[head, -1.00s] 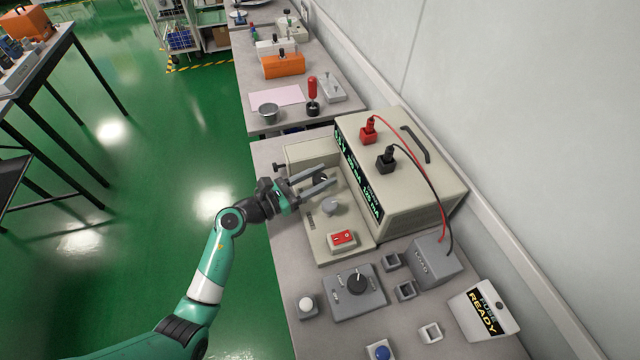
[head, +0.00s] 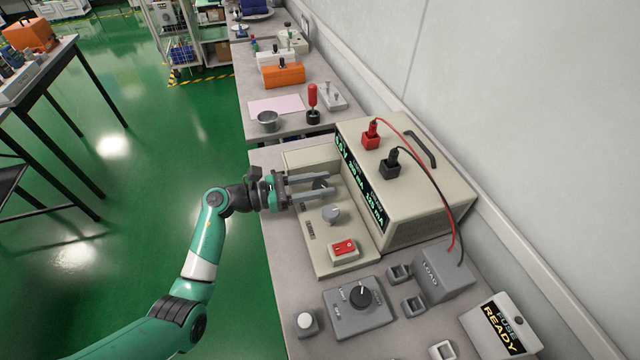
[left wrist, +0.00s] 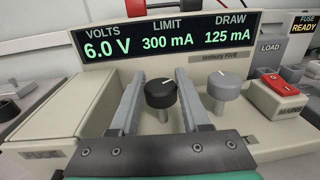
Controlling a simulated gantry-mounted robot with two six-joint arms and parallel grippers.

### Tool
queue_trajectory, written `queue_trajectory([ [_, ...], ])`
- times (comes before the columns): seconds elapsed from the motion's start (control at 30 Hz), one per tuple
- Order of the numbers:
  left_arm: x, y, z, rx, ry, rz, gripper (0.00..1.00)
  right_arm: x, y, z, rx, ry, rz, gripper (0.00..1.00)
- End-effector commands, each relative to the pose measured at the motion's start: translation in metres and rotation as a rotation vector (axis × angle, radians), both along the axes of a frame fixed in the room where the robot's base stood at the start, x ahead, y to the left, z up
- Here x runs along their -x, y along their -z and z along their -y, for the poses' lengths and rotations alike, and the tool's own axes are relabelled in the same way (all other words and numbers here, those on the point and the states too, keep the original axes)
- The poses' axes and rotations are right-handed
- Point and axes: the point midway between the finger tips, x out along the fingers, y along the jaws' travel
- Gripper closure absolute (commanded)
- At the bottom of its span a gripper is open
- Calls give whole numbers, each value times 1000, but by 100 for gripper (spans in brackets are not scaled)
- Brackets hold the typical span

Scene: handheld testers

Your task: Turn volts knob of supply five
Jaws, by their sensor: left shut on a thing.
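The supply (head: 440,205), a beige box with a dark display (left wrist: 165,36), shows VOLTS 6.0 V, LIMIT 300 mA and DRAW 125 mA in the left wrist view. The label under its display ends in FIVE. The black knob (left wrist: 160,94) with a white pointer line stands below the VOLTS and LIMIT readings; it also shows in the head view (head: 320,184), partly hidden by a finger. My left gripper (head: 332,184) is shut on this black knob, one finger on each side. A grey knob (left wrist: 224,86) stands to its right. My right gripper is out of view.
A red switch (head: 343,248) sits on the panel nearer the front. A grey box with a black dial (head: 360,296), a LOAD box (head: 440,272) and a FUSE READY sign (head: 500,325) stand farther along the bench. Red and black leads arc from the supply's top.

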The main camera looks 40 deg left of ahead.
Motion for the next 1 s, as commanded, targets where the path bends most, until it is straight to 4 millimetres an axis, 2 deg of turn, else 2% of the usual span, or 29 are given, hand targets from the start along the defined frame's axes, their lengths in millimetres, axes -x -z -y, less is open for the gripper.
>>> queue_trajectory([
  [0.07, 0, 0, 0, 0, 0, 0, 100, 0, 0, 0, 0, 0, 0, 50],
  [0.1, 0, 0, 0, 1, 0, -1, 46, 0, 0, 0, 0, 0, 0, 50],
  [0.13, 0, 0, 0, 1, 0, -1, 41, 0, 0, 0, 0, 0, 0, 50],
  [0.43, 1, 0, 0, 0, -1, -1, 41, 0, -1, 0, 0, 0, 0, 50],
  [0.57, 10, -1, -7, 2, -3, -3, 41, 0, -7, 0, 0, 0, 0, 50],
  [0.8, 57, -3, -35, 2, -6, -2, 41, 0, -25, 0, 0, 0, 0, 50],
  [1.0, 90, -2, -55, 2, -4, -1, 41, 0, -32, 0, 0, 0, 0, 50],
])
